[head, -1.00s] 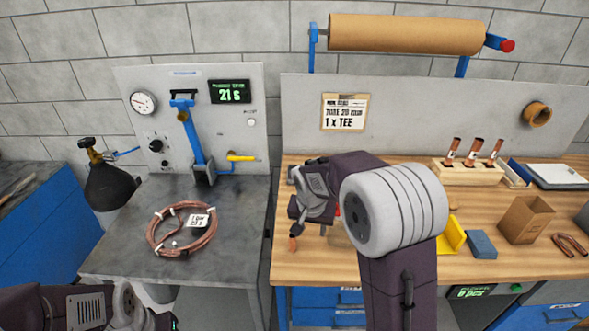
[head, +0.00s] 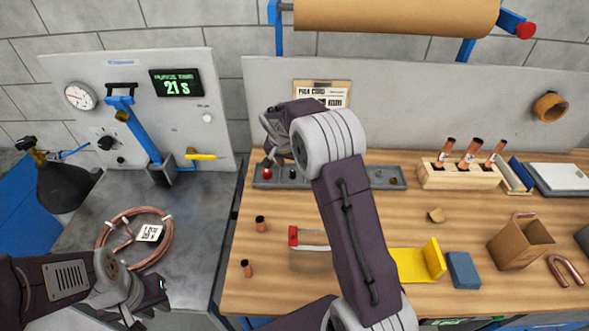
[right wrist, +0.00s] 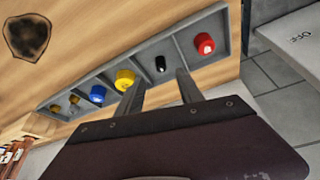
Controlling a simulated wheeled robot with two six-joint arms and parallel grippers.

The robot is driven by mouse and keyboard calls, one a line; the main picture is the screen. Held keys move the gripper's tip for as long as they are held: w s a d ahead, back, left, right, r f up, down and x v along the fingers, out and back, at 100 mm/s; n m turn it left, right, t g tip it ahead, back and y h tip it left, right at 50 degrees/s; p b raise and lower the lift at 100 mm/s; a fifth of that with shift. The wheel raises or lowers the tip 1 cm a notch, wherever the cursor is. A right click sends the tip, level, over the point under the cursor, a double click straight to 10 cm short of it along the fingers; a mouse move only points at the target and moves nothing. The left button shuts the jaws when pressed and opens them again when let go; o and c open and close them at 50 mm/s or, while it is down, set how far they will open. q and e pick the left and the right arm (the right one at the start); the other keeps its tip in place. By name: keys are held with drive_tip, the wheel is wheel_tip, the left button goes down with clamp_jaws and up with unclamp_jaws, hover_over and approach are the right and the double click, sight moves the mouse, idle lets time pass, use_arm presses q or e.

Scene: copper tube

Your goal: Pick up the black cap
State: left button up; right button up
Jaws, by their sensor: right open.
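The black cap (right wrist: 160,63) lies in a compartment of the long grey tray (right wrist: 236,40), between the red cap (right wrist: 204,44) and a yellow cap (right wrist: 124,78). In the head view the black cap (head: 292,174) is a small dark spot near the tray's left end. My right gripper (right wrist: 158,84) is open and empty above the tray, its two fingers appearing on either side of the black cap but apart from it. In the head view its fingertips are mostly hidden. My left gripper (head: 135,298) is at the lower left, away from the tray; its jaw opening is unclear.
A blue cap (right wrist: 97,94) and brass pieces lie further along the tray. Two short copper pieces (head: 260,224) (head: 246,268) stand on the bench front. A wooden block with copper tubes (head: 458,174) is right of the tray. A red-ended fixture (head: 293,237) is near my right arm.

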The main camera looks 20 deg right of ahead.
sight(292, 172)
drive_tip(key=shift+w+f, duration=0.1)
drive_tip(key=shift+f, duration=0.5)
drive_tip(key=shift+w+d+f, duration=0.3)
drive_tip(key=shift+f, duration=0.25)
drive_tip(key=p+x, duration=0.1)
drive_tip(key=x, duration=0.4)
drive_tip(key=shift+a+f, duration=0.1)
clamp_jaws()
